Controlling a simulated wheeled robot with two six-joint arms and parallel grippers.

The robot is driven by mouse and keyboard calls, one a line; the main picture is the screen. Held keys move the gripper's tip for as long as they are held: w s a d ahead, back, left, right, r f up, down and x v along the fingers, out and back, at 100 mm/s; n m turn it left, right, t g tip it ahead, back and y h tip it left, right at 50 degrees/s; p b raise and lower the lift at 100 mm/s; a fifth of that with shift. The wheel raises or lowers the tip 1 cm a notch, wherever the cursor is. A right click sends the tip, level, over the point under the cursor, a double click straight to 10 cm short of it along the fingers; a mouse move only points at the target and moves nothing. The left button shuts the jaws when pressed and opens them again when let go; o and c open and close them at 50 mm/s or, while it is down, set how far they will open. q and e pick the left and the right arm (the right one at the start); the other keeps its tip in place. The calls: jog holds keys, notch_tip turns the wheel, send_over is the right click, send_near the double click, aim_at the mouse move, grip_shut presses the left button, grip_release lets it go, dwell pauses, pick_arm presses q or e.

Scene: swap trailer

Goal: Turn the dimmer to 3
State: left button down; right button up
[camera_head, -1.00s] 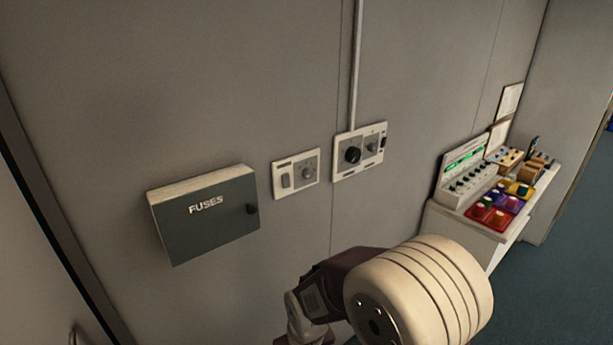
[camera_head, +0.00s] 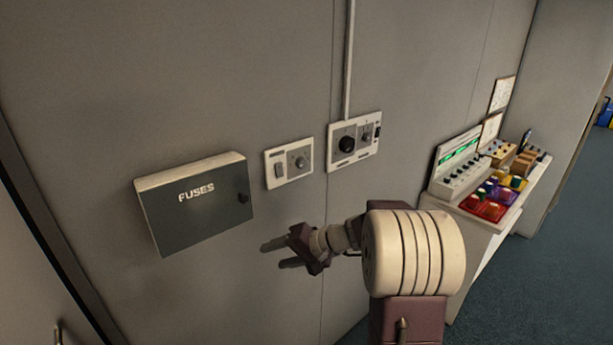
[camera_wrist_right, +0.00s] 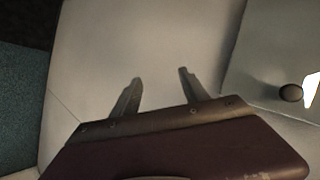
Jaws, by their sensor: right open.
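Two wall plates with controls are on the grey wall in the head view. The right plate (camera_head: 355,159) carries a large black knob (camera_head: 347,144), a smaller grey knob and a small black switch. The left plate (camera_head: 270,182) carries a rocker switch (camera_head: 279,171) and a grey round knob (camera_head: 299,162). I cannot tell from the labels which knob is the dimmer, and no scale is readable. My right gripper (camera_head: 274,255) is open and empty, below the left plate and apart from it. In the right wrist view its two fingers (camera_wrist_right: 160,87) point at bare wall. My left gripper is not in view.
A grey fuse box (camera_head: 200,215) marked FUSES sticks out from the wall at the left; its dark knob (camera_wrist_right: 290,93) shows in the right wrist view. A white bench (camera_head: 466,227) with a console (camera_head: 460,165) and coloured trays stands at the right. The wall below the plates is bare.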

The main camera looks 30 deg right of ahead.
jog(key=w+d+r+m+t, duration=0.1)
jog(key=w+d+r+t, duration=0.35)
jog(key=d, duration=0.35)
jog(key=m+t+h, duration=0.2)
jog(key=t+h, duration=0.2)
jog(key=t, duration=0.1)
send_near(304, 165)
jog(key=shift+g+y, duration=0.25)
jog(key=shift+y, duration=0.15)
jog(key=w+p, duration=0.1)
jog(key=w, duration=0.1)
jog(key=w+p, duration=0.1)
jog(key=w, duration=0.2)
jog(key=w+a+p, duration=0.1)
jog(key=w+p, duration=0.1)
jog(key=w, duration=0.1)
jog(key=shift+w+r, duration=0.25)
jog(key=shift+r, duration=0.1)
jog(key=shift+f, duration=0.1)
grip_shut()
